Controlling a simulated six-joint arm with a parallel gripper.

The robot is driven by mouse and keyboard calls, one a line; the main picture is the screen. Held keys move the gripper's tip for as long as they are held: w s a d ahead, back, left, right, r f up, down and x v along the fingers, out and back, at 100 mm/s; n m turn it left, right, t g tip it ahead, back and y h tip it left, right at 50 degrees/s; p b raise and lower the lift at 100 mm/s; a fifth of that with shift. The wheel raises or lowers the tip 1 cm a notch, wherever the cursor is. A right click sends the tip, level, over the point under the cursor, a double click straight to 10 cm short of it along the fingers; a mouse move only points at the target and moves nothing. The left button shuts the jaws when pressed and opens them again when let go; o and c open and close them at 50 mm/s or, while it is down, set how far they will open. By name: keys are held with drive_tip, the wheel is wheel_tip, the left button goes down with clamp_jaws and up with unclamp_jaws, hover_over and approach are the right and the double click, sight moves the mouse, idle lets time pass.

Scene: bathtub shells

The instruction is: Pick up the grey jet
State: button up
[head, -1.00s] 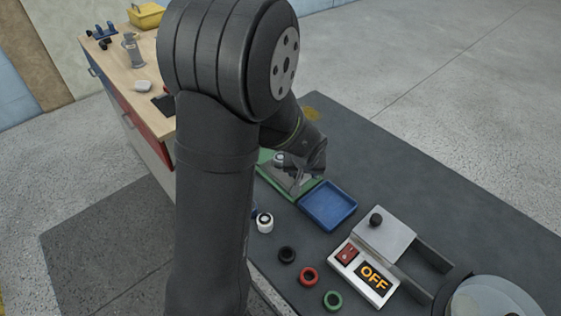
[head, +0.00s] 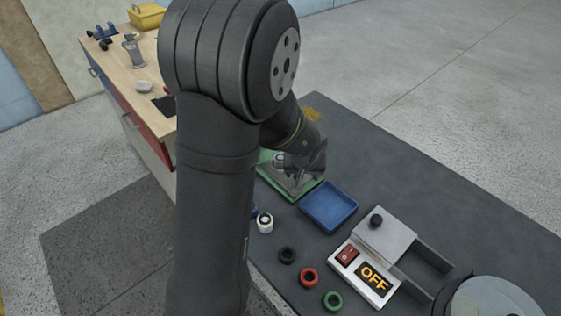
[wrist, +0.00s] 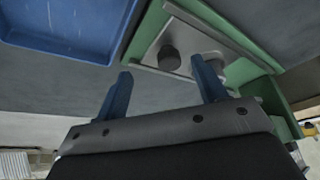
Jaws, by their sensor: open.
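My gripper (wrist: 165,84) is open, its two blue fingers spread and empty in the wrist view. A dark grey round piece (wrist: 168,58) stands on a grey plate in the green-edged fixture (wrist: 272,100), beyond the fingertips and between them in the picture. A lighter grey round piece (wrist: 207,62) is beside it, partly behind the right finger. I cannot tell for sure which of them is the grey jet. In the head view my gripper (head: 300,163) is over the green fixture (head: 304,192) and hides much of it.
A blue tray (head: 328,207) adjoins the fixture. White (head: 265,222), black (head: 287,255), red (head: 308,277) and green (head: 333,301) rings lie in front. A device showing OFF (head: 374,277) stands to the right. The dark table is clear behind the tray.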

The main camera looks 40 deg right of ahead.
drive_tip(key=m, duration=0.1)
approach(281, 157)
drive_tip(key=x, duration=0.8)
drive_tip(key=shift+a+f, duration=0.1)
drive_tip(key=shift+f, duration=0.15)
idle(0.5)
drive_tip(key=c, duration=1.2)
